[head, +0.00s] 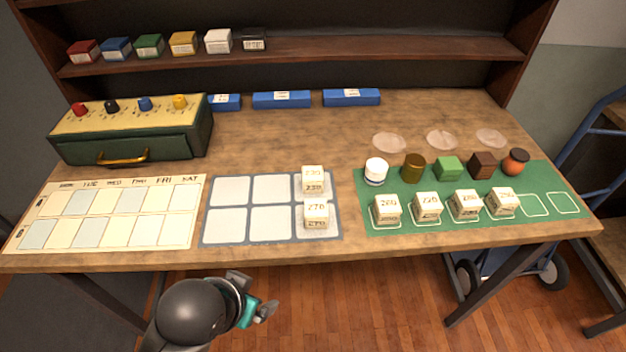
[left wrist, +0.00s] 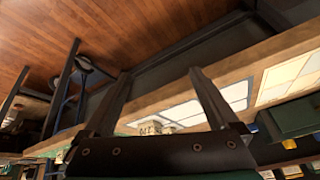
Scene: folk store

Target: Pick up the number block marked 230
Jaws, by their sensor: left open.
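The number block marked 230 (head: 313,180) is a cream cube in the back right cell of the grey six-cell tray (head: 209,238) on the table. A similar block marked 270 (head: 316,215) stands in the cell in front of it. My left gripper (head: 254,296) is open and empty, in front of the table's front edge, to the left of and nearer than the blocks. In the left wrist view, the open fingers (left wrist: 160,103) frame the table edge, with cream blocks (left wrist: 151,127) partly hidden beyond. My right gripper is not in view.
A green mat (head: 375,222) at right holds several cream number blocks (head: 466,205) and small coloured objects (head: 448,168). A calendar board (head: 190,235) and a green drawer box (head: 140,145) are at left. A shelf (head: 300,50) spans the back. The table's middle is clear.

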